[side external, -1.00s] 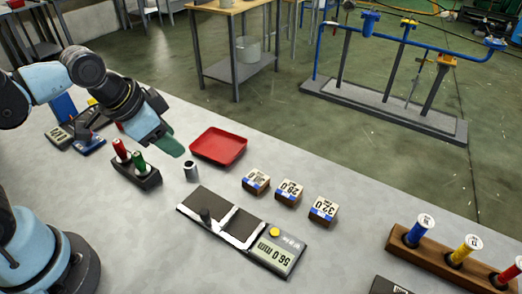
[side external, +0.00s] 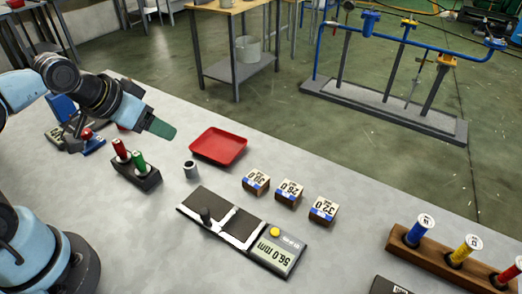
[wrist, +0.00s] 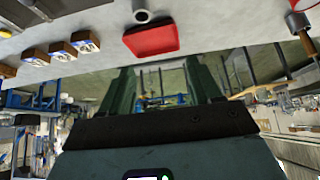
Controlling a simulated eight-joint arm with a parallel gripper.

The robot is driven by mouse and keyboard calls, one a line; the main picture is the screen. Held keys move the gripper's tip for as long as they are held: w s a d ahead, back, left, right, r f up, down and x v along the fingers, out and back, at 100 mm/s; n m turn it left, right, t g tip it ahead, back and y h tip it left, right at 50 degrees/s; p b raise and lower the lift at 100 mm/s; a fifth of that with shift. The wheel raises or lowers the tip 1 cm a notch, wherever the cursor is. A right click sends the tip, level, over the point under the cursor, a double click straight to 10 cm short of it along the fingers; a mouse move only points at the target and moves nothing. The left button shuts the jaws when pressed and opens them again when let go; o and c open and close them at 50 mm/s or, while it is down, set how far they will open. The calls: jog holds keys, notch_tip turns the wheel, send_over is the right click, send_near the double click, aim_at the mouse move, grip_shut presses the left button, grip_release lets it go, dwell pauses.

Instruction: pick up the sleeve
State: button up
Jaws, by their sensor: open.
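The sleeve looks to be the small grey hollow cylinder (side external: 191,170), standing upright on the grey table between the black holder and the red tray. In the wrist view the sleeve (wrist: 143,12) is at the top edge, partly cut off. My gripper (side external: 162,129) has green fingers and is above the table, behind and to the left of the sleeve, apart from it. In the wrist view my gripper (wrist: 160,82) shows its two fingers spread with nothing between them.
A red tray (side external: 218,146) lies just behind the sleeve. A black holder (side external: 136,171) with red and green handled tools stands to its left. A caliper-like gauge (side external: 240,228) reading 56.0 mm lies in front. Several numbered blocks (side external: 289,191) and a wooden rack (side external: 437,252) are at right.

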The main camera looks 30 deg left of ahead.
jog(key=n+g, duration=0.2)
jog(key=g, duration=0.5)
send_over(189, 163)
jog(key=f, duration=0.2)
jog(key=shift+s+a+f, duration=0.1)
jog(key=shift+a+f, duration=0.05)
jog(key=shift+f, duration=1.5)
jog(key=shift+s+a+f, duration=0.1)
jog(key=shift+f, duration=1.5)
jog(key=shift+w+d+f, duration=0.1)
jog(key=shift+d+f, duration=0.1)
jog(key=shift+f, duration=1.1)
jog(key=shift+w+d+f, duration=0.1)
jog(key=shift+d+f, duration=0.05)
jog(key=shift+f, duration=1.1)
jog(key=c, duration=1.2)
